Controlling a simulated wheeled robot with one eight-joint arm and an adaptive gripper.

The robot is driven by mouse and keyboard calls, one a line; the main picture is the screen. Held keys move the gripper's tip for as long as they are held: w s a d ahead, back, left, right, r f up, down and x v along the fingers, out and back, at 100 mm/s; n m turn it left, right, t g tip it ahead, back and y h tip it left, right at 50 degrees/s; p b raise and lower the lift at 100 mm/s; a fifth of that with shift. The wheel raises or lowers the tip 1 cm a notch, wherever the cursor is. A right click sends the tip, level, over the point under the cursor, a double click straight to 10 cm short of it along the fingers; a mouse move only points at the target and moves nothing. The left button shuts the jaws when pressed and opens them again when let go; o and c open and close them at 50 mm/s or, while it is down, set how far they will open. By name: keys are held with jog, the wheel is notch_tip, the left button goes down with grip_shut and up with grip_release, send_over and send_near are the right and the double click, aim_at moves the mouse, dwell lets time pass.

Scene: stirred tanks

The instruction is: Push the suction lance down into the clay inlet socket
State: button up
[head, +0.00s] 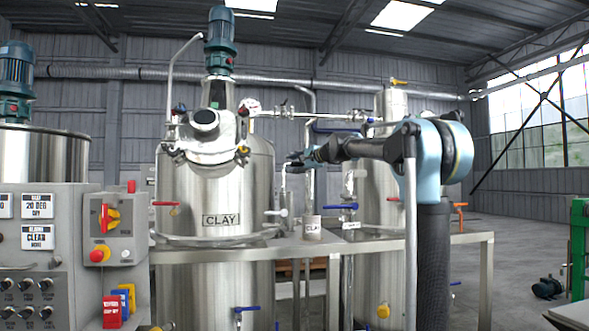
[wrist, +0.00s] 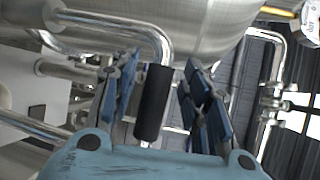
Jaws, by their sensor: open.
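The suction lance appears in the wrist view as a bent shiny pipe with a black sleeve (wrist: 153,103). The sleeve is between the two blue finger pads of my gripper (wrist: 168,100), which is open, with a gap visible on the right side. In the head view my gripper (head: 294,160) reaches left between the two tanks, beside thin upright pipes. The clay inlet socket (head: 312,227) is a small pale cylinder labelled CLAY, below and slightly right of the fingertips. I cannot tell how the lance's lower end meets the socket.
The large steel CLAY tank (head: 205,190) stands left of my gripper, and a second tank (head: 375,200) stands behind my arm. A steel frame (head: 460,242) runs around them. A control cabinet (head: 60,255) is at left. Open floor (head: 520,250) lies at right.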

jog(key=shift+s, duration=0.1)
jog(key=v, duration=1.2)
jog(key=s+d+f+n+g+h, duration=0.3)
jog(key=s+f, duration=0.8)
jog(key=f, duration=0.4)
jog(key=s+d+f+n+g+h, duration=0.2)
jog(key=s+d+f+n, duration=0.15)
jog(key=s+f, duration=0.95)
jog(key=s+d+f+n+g+h, duration=0.1)
jog(key=s+d+f, duration=0.3)
jog(key=f, duration=0.6)
jog(key=s+d+f+n+g+h, duration=0.1)
jog(key=s+d+f+h, duration=0.2)
jog(key=s+f, duration=0.6)
jog(key=s+d+f+n+g+h, duration=0.1)
jog(key=s+d+f+h, duration=0.1)
jog(key=s+d+f, duration=0.4)
notch_tip(320, 180, down, 6)
jog(key=shift+s+d+r+g+h, duration=0.15)
jog(key=shift+s+d+g+h, duration=0.2)
jog(key=shift+s, duration=0.3)
jog(key=shift+a+n, duration=0.1)
jog(key=shift+n, duration=0.15)
jog(key=shift+w+f, duration=0.2)
jog(key=shift+w, duration=0.25)
